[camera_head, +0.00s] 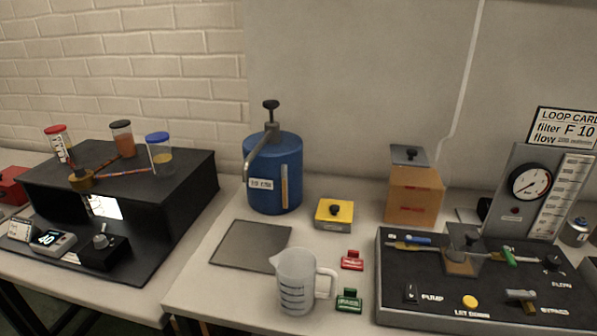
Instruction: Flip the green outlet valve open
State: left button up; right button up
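The green outlet valve handle (510,256) is small and sits on the right part of the black panel (400,289), on a thin pipe right of the central clear block. It looks set at an angle to the pipe; its exact position is too small to tell. A blue valve handle (418,239) lies roughly along the pipe on the panel's left side. The clear block (463,246) with a brown part stands between the two valves. Neither of my grippers shows in the head view.
The panel also carries a yellow let-down button (470,301), a pump switch (411,293) and a bypass lever (521,297). A gauge board (535,192) rises behind. A measuring jug (297,283), red tag (352,261) and green tag (349,300) stand to the left.

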aim_at(506, 252)
jog(key=z, duration=1.3)
